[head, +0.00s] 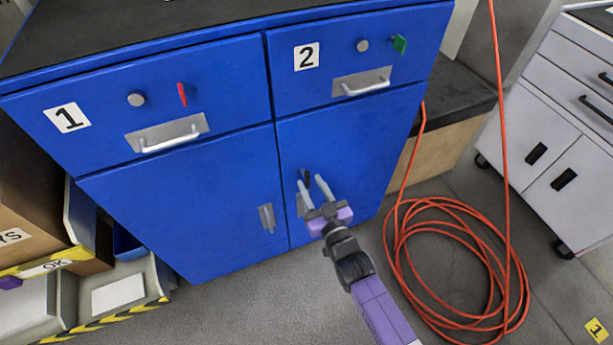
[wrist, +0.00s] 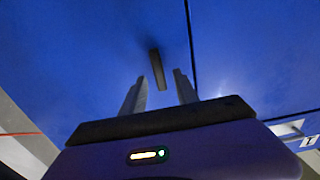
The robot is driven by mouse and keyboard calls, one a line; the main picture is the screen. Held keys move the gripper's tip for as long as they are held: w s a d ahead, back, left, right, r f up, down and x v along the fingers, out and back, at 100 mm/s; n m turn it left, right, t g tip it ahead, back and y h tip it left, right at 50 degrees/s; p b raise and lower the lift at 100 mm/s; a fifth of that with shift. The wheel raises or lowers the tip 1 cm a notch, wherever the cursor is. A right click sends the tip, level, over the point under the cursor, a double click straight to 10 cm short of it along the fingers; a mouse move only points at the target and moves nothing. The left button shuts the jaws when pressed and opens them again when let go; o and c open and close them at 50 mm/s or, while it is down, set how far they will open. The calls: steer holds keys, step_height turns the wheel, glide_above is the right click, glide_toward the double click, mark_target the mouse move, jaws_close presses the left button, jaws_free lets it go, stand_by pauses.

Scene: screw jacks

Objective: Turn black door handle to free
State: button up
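The black door handle (head: 307,175) is a small dark bar on the blue right-hand lower door (head: 355,150) of the cabinet. In the head view it shows beside and between my fingertips, partly covered by them. In the wrist view the handle (wrist: 157,67) runs roughly upright, slightly tilted, in the gap between the two fingers. My gripper (head: 311,180) is open, its pale fingers pointing at the door. I see space on both sides of the handle in the wrist view, with no clear contact. I cannot tell how deep the handle sits between the fingers.
Drawers 1 and 2 above have metal pulls, a red key-like lever (head: 182,94) and a green one (head: 399,44). A metal plate (head: 267,218) is on the left door. An orange hose (head: 450,265) lies coiled at right. Boxes (head: 30,225) stand at left.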

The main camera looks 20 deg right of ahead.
mark_target(308, 179)
steer(key=shift+w, duration=1.65)
jaws_close()
